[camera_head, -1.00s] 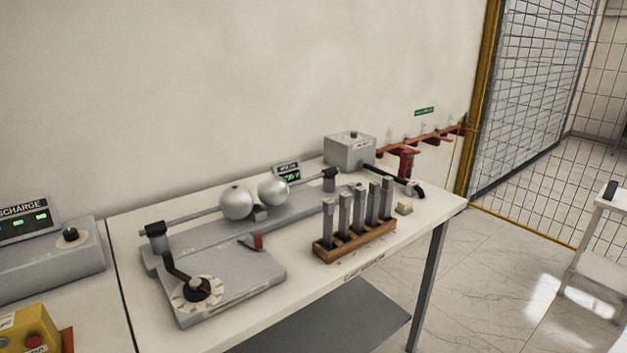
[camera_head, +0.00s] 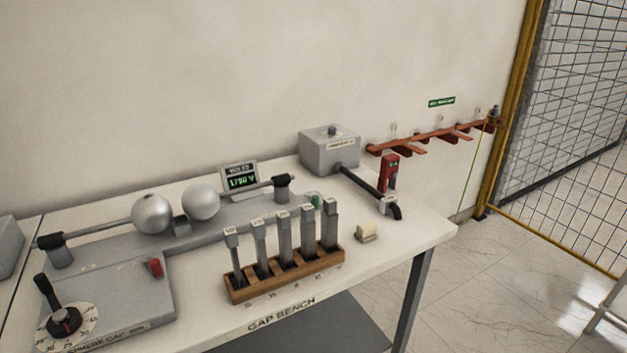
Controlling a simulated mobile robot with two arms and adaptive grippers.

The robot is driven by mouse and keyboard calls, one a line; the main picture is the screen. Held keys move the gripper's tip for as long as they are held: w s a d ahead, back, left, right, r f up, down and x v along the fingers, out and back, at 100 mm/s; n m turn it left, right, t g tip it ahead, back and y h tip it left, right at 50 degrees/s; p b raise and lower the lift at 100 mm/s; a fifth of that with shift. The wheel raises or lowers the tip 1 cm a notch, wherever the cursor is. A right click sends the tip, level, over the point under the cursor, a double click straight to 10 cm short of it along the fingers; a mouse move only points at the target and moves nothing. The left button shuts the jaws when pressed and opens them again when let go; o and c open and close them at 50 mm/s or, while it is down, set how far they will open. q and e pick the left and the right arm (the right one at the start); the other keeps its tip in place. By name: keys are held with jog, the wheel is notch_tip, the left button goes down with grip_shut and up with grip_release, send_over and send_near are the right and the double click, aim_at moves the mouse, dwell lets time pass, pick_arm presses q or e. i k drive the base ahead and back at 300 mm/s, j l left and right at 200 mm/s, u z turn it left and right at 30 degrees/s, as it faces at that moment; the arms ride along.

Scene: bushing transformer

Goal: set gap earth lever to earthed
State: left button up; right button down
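The sphere gap unit stands on the gap bench (camera_head: 440,235), with two grey metal spheres (camera_head: 152,213) (camera_head: 200,202) on a rod above its grey base (camera_head: 130,300). A short red lever (camera_head: 156,267) sits on the base's top near its right side. A round dial (camera_head: 62,322) with a black crank handle is at the base's left front. No readable label tells me whether the red lever is the gap earth lever or which position is earthed. Neither of my grippers is in view.
A wooden rack (camera_head: 285,275) holds several upright grey gauge blocks. A cream block (camera_head: 366,232) lies beside it. Behind are a lit display (camera_head: 241,181), a grey box (camera_head: 330,150) with a black rod, and a red device (camera_head: 389,172). Red wall hooks (camera_head: 430,135) and a mesh fence (camera_head: 580,100) stand at right.

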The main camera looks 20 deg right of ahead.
aim_at(314, 199)
jog(key=i+l, duration=0.1)
jog(key=l, duration=1.2)
jog(key=l+u, duration=0.1)
jog(key=l, duration=1.15)
jog(key=i, duration=0.1)
